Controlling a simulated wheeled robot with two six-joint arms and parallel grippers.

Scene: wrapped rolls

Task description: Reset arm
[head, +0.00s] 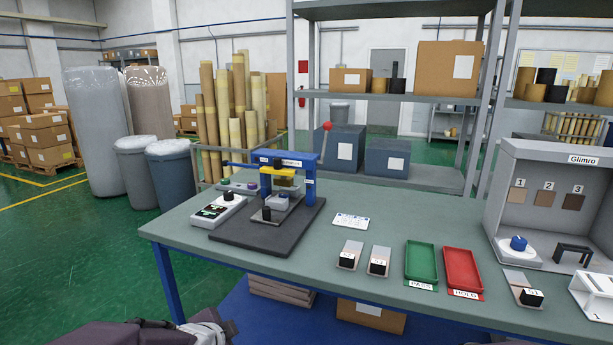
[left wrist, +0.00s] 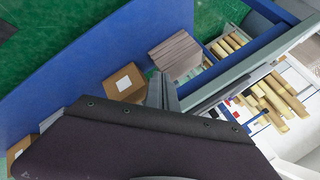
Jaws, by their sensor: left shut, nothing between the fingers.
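My left gripper (left wrist: 163,92) shows in the left wrist view as a narrow grey pair of fingers, closed together and empty. It points past the blue bench frame and touches nothing that I can see. In the head view, dark parts of my own arm show low at the bottom left, below the bench's front edge. The fingers cannot be made out there. My right gripper is in neither view.
The green-topped bench (head: 380,215) carries a blue press (head: 305,165), a green tray (head: 421,262), a red tray (head: 462,268) and a grey booth (head: 560,170). Beneath are a blue lower shelf (left wrist: 75,65) and a cardboard box (left wrist: 125,82). Green floor lies open at left.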

